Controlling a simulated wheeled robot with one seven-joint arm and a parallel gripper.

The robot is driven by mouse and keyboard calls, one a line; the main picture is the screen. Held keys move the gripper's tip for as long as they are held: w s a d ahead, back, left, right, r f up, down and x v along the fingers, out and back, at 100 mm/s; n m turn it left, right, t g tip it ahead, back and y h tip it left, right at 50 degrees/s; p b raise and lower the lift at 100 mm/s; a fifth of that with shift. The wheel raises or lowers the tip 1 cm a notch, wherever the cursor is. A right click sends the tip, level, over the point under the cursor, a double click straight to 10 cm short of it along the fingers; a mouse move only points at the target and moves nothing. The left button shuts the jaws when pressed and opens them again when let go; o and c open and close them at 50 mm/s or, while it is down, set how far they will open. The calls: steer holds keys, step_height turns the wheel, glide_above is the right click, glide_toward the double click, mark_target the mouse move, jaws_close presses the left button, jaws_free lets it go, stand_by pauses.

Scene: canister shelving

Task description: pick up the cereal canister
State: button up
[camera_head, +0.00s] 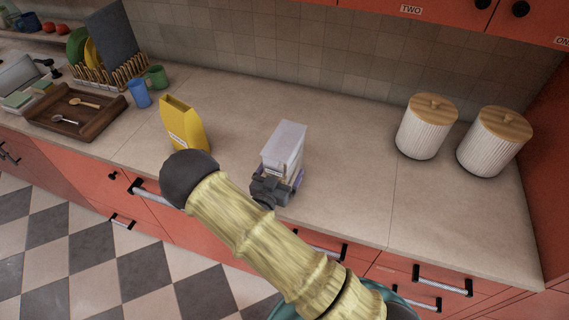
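A tall, pale box-shaped canister with a white top (286,145), which I take for the cereal canister, stands upright on the counter near its front edge, in the middle of the view. My gripper (278,181) is at its lower front, with dark parts right against or just before it. A finger seems to show at its right side. The gripper body and arm hide the canister's lower front, so I cannot tell whether the fingers are shut on it.
A yellow open-topped box (183,124) stands to the left. Two ribbed white canisters with wooden lids (426,130) (494,143) stand at the right. A wooden tray (104,121), a blue cup (139,93) and a dish rack (110,76) are at far left. The counter behind the pale canister is clear.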

mark_target(281, 146)
steer(key=c, duration=1.4)
steer(key=shift+r, duration=0.1)
step_height(281, 146, up, 10)
steer(key=shift+f+b, duration=0.1)
steer(key=shift+b, duration=1.1)
